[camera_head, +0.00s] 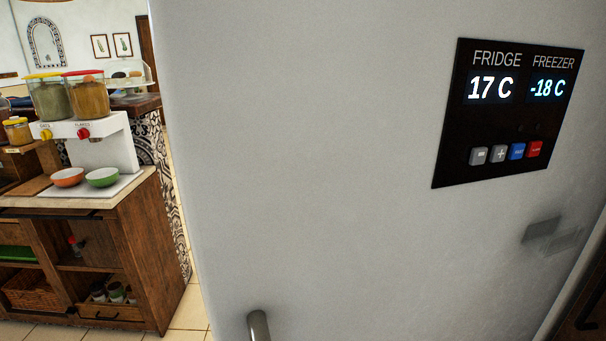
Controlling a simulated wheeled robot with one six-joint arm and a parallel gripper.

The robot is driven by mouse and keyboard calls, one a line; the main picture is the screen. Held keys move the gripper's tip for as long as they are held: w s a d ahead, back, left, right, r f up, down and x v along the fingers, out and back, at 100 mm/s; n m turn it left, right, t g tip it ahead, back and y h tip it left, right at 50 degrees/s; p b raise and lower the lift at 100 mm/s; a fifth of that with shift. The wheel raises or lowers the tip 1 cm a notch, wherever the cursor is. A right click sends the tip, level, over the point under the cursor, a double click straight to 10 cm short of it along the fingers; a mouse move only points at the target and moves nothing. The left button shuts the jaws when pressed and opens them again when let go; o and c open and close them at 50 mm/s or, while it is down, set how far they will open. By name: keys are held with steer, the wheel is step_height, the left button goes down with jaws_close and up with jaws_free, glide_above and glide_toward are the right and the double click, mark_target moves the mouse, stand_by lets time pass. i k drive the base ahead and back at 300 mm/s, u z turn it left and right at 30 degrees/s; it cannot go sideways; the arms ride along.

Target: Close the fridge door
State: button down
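The white fridge door (320,170) fills the middle and right of the head view, very close to the camera. Its black display panel (508,113) reads fridge 17 C and freezer -18 C, with several small buttons below. The top of a grey metal handle (258,326) shows at the bottom edge; the rest of it is cut off. The door's left edge stands in front of the room behind it. How far the door stands open cannot be told from this view. My gripper is not in view.
A wooden cabinet (150,235) with a light countertop stands at left, apart from the door. On it are a white cereal dispenser (105,140), an orange bowl (67,177) and a green bowl (102,177). A narrow strip of tiled floor (190,308) shows between cabinet and door.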

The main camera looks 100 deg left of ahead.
mark_target(328, 191)
steer(key=u, duration=2.25)
steer(key=k, duration=0.5)
steer(key=u, duration=1.65)
steer(key=k, duration=1.25)
steer(key=z, duration=1.75)
steer(key=i, duration=0.5)
steer(key=u, duration=0.05)
